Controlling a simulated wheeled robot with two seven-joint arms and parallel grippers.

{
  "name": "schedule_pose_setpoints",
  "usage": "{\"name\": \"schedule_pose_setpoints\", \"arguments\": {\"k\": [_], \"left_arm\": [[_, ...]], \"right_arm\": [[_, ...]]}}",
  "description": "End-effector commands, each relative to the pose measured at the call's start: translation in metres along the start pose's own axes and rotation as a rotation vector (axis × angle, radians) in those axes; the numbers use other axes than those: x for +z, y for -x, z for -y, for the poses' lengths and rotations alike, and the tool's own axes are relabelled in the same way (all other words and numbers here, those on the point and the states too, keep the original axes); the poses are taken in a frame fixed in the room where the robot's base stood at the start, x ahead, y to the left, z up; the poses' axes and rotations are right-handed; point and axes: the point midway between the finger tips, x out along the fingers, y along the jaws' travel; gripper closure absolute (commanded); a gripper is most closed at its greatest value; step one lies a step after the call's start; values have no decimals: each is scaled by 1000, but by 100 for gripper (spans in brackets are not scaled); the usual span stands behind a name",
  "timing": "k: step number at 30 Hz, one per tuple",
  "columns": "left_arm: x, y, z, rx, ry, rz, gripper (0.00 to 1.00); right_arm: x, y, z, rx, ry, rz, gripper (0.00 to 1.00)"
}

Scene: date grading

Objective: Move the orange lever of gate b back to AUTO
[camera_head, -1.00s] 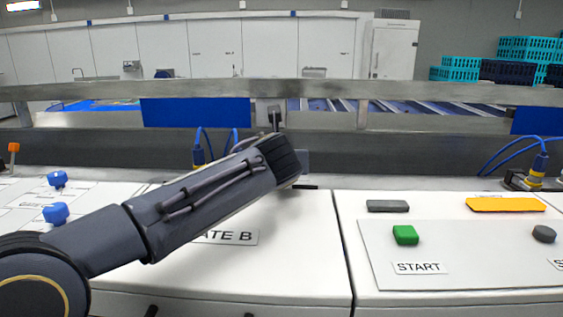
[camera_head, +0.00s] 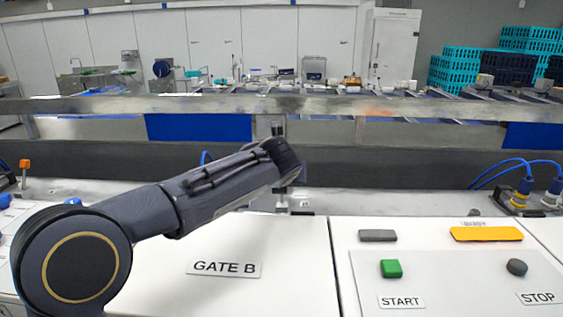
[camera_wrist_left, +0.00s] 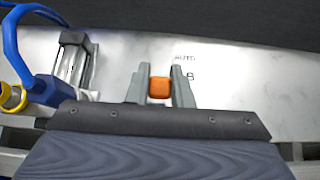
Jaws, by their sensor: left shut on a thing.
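The orange lever of gate b (camera_wrist_left: 159,88) shows in the left wrist view as an orange block between the two grey fingers of my left gripper (camera_wrist_left: 160,82). The gripper is shut on it. The printed words AUTO and B are on the pale metal plate (camera_wrist_left: 225,65) just right of the fingers. In the head view my left arm reaches from the left to the ledge behind the GATE B panel (camera_head: 224,267). There my own wrist hides the fingers and the lever. My right gripper is in neither view.
A blue cable and connector (camera_wrist_left: 48,88) are left of the gripper in the wrist view. A metal rail (camera_head: 400,107) crosses behind the ledge. The START button (camera_head: 391,268), STOP button (camera_head: 516,267) and orange bar (camera_head: 487,234) are to the right. Another orange-topped lever (camera_head: 25,165) stands far left.

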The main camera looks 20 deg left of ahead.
Motion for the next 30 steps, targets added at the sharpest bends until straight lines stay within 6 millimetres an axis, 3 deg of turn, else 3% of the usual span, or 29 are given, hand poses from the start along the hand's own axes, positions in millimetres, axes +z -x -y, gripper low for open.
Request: {"name": "schedule_pose_setpoints", "arguments": {"k": [3, 15, 30], "left_arm": [[9, -4, 0, 1, 3, -74, 100], [18, -23, 1, -2, 2, -299, 100], [21, -27, 0, -1, -1, -371, 100]], "right_arm": [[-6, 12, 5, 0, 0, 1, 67], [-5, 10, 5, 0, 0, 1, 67], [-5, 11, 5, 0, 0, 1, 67]]}}
